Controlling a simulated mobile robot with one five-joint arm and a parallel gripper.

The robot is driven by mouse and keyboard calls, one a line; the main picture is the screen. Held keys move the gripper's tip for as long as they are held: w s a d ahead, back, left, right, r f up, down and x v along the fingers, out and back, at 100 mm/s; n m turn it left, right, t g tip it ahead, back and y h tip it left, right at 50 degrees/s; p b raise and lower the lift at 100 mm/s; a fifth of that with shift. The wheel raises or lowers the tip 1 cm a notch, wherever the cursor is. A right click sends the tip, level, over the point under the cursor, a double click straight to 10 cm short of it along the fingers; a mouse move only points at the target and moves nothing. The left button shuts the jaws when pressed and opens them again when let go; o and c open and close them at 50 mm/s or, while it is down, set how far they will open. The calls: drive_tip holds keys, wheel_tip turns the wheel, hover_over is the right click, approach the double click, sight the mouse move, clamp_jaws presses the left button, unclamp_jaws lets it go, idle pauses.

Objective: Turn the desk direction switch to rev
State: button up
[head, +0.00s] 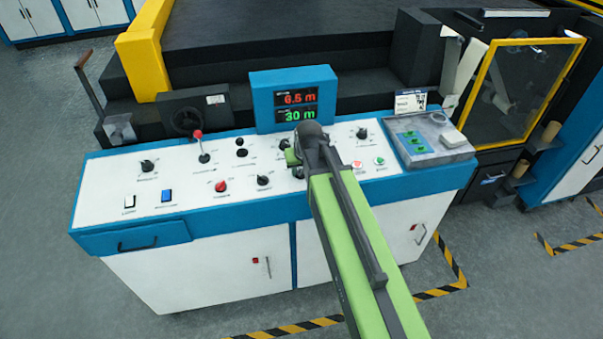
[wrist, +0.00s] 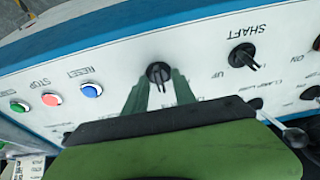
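A black rotary knob (wrist: 158,72) on the white desk top shows in the wrist view, just ahead of my gripper (wrist: 160,92). The two green fingers are apart, one on each side of the knob's lower part. I cannot tell whether they touch it. No readable label shows by this knob, so I cannot confirm it is the direction switch, nor which position it points to. In the head view my gripper (head: 292,157) is over the middle of the control desk (head: 110,190), and my arm hides part of the panel there.
The SHAFT knob (wrist: 243,56) stands close by. Blue (wrist: 91,90), red (wrist: 51,99) and green (wrist: 19,105) buttons lie on the other side. A display (head: 295,98) reading 6.5 m and 30 m rises behind the desk. A red-topped lever (head: 202,146) stands up left.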

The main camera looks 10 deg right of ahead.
clamp_jaws()
drive_tip(key=shift+n, duration=0.5)
drive_tip(key=n+y, duration=0.1)
drive_tip(key=n, duration=0.2)
drive_tip(key=shift+d+n, duration=0.1)
drive_tip(key=shift+n, duration=0.3)
drive_tip(key=shift+n+g+y, duration=0.4)
drive_tip(key=shift+n, duration=1.8)
unclamp_jaws()
